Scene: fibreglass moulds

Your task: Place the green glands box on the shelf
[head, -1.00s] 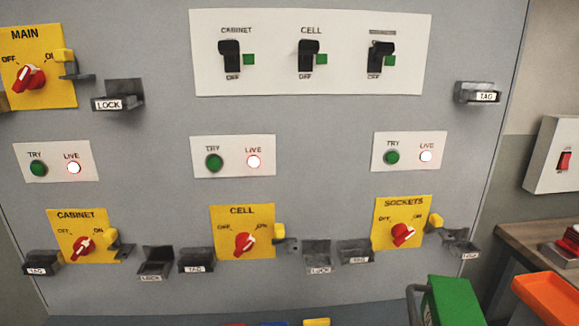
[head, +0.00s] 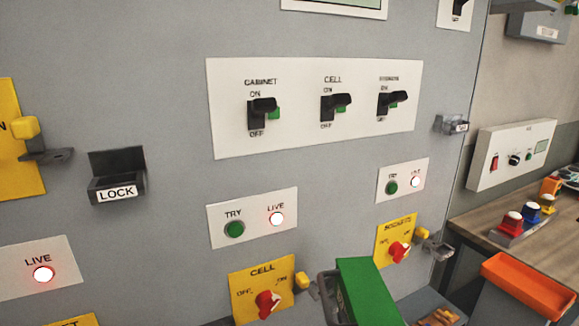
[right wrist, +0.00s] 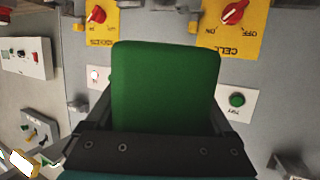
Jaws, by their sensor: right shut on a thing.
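The green glands box (head: 369,292) is at the bottom of the head view, right of the middle, in front of the grey panel. My right gripper (head: 334,296) is shut on it; a dark finger shows along its left side. In the right wrist view the green box (right wrist: 166,85) fills the middle between the two dark fingers. My left gripper is not in view. A grey ledge with a label (head: 538,28) is on the wall at the top right; I cannot tell whether it is the shelf.
The grey panel (head: 160,70) carries switches, lamps and small black holders, including the LOCK holder (head: 116,180). A wooden bench (head: 470,220) stands at the right with button boxes on it. An orange tray (head: 527,284) is right of the green box.

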